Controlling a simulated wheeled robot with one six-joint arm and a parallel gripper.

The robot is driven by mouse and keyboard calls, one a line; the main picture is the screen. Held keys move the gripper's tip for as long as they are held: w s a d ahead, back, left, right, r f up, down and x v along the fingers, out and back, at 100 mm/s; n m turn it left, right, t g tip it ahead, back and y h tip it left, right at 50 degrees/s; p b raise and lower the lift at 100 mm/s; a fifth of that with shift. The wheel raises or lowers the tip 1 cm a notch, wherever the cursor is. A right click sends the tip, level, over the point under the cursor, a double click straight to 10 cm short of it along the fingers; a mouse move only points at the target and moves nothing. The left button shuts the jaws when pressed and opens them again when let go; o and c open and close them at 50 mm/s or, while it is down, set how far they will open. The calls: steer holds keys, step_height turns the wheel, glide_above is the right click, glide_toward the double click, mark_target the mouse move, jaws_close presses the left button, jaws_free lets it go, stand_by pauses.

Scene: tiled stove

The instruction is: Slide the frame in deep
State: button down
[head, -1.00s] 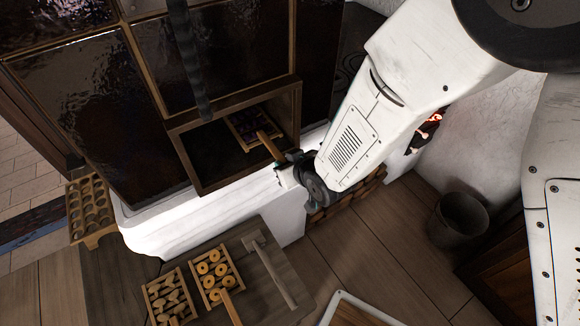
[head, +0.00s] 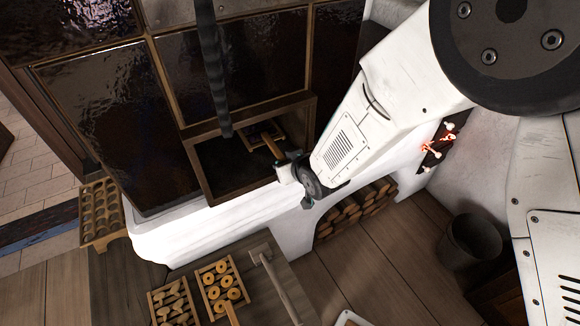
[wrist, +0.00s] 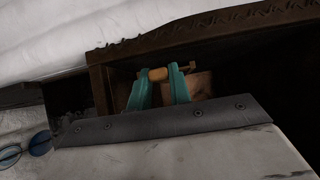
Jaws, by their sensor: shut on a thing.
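A wooden drying frame (head: 264,133) sits inside the dark open niche (head: 222,174) of the tiled stove, toward its right side. Its handle (head: 273,147) comes out toward my gripper (head: 287,170). In the wrist view my gripper's teal fingers (wrist: 160,92) are shut on the wooden handle (wrist: 158,74), at the niche mouth. Most of the frame is hidden in that view by the fingers and the dark. What lies on the frame is too dark to tell.
Two more frames, one with rings (head: 221,284) and one with twisted pieces (head: 172,302), lie on the wooden table (head: 262,290) in front. A holed wooden rack (head: 100,212) stands left of the white ledge (head: 215,226). A bucket (head: 470,243) stands at right. The niche's left half looks empty.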

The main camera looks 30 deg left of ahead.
steer(key=shift+w+a, duration=0.15)
steer(key=shift+a, duration=0.15)
steer(key=c, duration=1.2)
jaws_free()
steer(key=v, duration=0.8)
steer(key=v, duration=0.6)
